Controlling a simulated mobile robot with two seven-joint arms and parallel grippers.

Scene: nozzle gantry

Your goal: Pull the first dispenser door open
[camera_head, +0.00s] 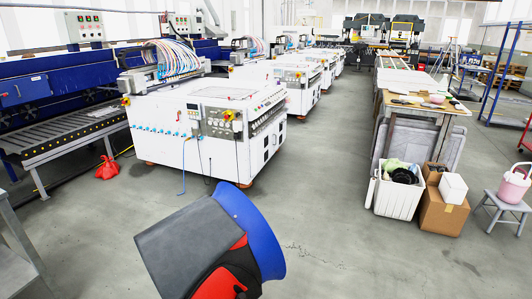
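I cannot make out a dispenser or a dispenser door for certain in the head view. Neither of my grippers shows, so I cannot see where they are relative to any door.
A white machine (215,120) with knobs and cables stands left of centre. A blue machine with a roller conveyor (75,131) is at left. A white bin (398,197), a cardboard box (440,216) and a stool (502,204) holding a pink bucket (514,186) stand at right. The central floor is clear.

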